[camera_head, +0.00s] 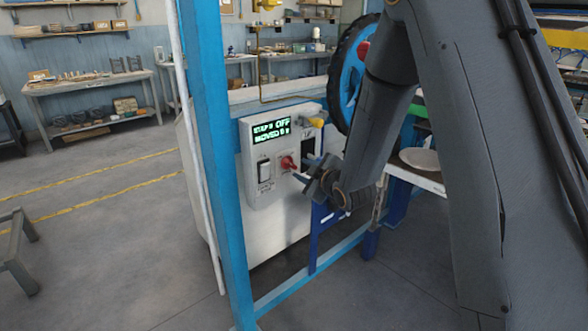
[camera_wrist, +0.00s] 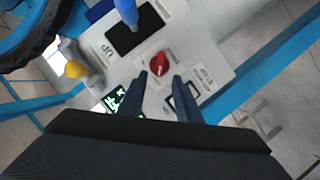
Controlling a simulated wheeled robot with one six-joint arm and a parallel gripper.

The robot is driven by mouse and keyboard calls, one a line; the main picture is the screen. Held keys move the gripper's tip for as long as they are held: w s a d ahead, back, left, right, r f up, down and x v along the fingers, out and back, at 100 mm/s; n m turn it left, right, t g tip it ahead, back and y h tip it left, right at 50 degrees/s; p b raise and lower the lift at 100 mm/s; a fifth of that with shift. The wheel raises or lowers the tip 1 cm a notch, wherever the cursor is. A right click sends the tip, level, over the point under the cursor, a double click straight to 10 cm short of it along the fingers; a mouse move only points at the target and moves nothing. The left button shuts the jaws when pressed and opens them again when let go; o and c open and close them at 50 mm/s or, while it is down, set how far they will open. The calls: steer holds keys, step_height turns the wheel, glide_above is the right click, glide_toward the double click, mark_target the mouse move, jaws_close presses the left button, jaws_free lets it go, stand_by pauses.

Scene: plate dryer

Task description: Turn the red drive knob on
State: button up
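The red drive knob (camera_head: 288,163) is on the front of a white control panel (camera_head: 251,142), left of my gripper in the head view. In the wrist view the red knob (camera_wrist: 158,64) lies just beyond the fingertips, roughly centred between them. My gripper (camera_head: 302,169) points at the panel close to the knob. In the wrist view my gripper (camera_wrist: 159,77) has its two dark fingers apart with nothing between them. Whether a fingertip touches the knob is unclear. The panel's display (camera_head: 271,130) shows green text that includes "OFF".
A black slot (camera_wrist: 133,30) with a blue lever (camera_wrist: 126,10) is beside the knob, and a yellow knob (camera_wrist: 75,69) is near the panel's edge. A blue post (camera_head: 215,150) stands left of the panel.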

mark_target(292, 165)
steer(key=p+x, duration=0.1)
steer(key=x, duration=0.6)
steer(key=shift+w+f+p, duration=0.1)
steer(key=shift+w+p, duration=0.15)
steer(key=shift+p, duration=0.1)
jaws_close()
